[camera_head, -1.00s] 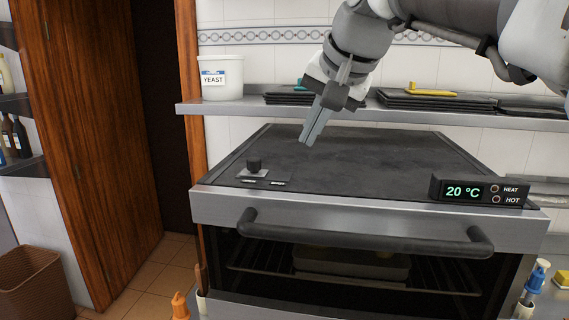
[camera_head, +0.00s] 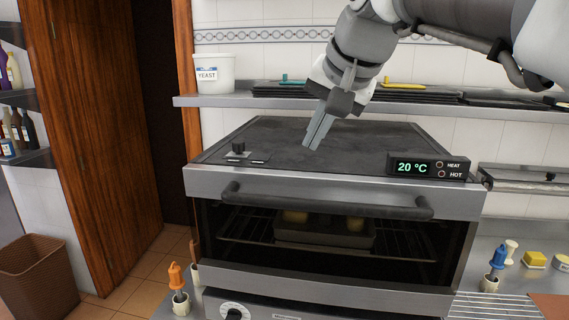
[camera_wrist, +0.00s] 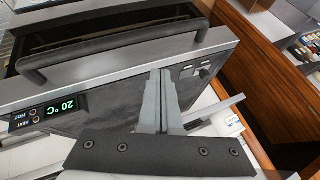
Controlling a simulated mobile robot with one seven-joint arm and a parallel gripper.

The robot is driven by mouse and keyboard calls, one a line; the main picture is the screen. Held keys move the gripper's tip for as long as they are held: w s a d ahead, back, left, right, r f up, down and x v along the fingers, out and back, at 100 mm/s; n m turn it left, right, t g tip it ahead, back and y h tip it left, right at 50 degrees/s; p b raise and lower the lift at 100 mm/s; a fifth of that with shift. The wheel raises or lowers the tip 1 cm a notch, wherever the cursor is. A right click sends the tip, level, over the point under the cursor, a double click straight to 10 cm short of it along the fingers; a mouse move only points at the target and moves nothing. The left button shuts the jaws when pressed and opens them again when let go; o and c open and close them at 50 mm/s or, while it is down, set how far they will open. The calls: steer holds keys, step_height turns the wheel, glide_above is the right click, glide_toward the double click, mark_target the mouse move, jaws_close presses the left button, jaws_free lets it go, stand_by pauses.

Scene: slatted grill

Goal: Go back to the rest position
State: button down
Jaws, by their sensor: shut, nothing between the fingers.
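My gripper (camera_head: 318,132) is shut and empty. It hangs above the dark top of the oven (camera_head: 330,184), tilted down and to the left. In the wrist view my gripper's fingers (camera_wrist: 161,100) lie together, with the oven front and its bar handle (camera_wrist: 110,50) beyond them. The oven's door opening shows a wire rack and a tray (camera_head: 325,237) with yellowish items inside. Whether the fingers touch the oven top is hard to tell, but they look apart from it.
A steel shelf (camera_head: 215,101) behind the oven holds a white yeast tub (camera_head: 214,74) and dark trays (camera_head: 415,95). A temperature display (camera_head: 428,167) reads 20 °C on the oven's right. A wicker basket (camera_head: 37,278) stands at lower left. The tiled floor (camera_head: 150,268) beside the oven is clear.

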steer(key=s+d+f+n+h, duration=0.1)
steer(key=s+d+f, duration=0.2)
steer(key=s+f, duration=0.3)
steer(key=s+d+f+n+h+b, duration=0.1)
steer(key=s+d+f, duration=0.2)
steer(key=s+f, duration=0.3)
steer(key=s+d+f+n+g+h, duration=0.1)
steer(key=s+d+f, duration=0.2)
steer(key=f, duration=0.9)
steer(key=s, duration=0.3)
steer(key=shift+s+f+n, duration=0.2)
steer(key=shift+s+n, duration=0.1)
steer(key=shift+n, duration=0.1)
steer(key=shift+d, duration=0.15)
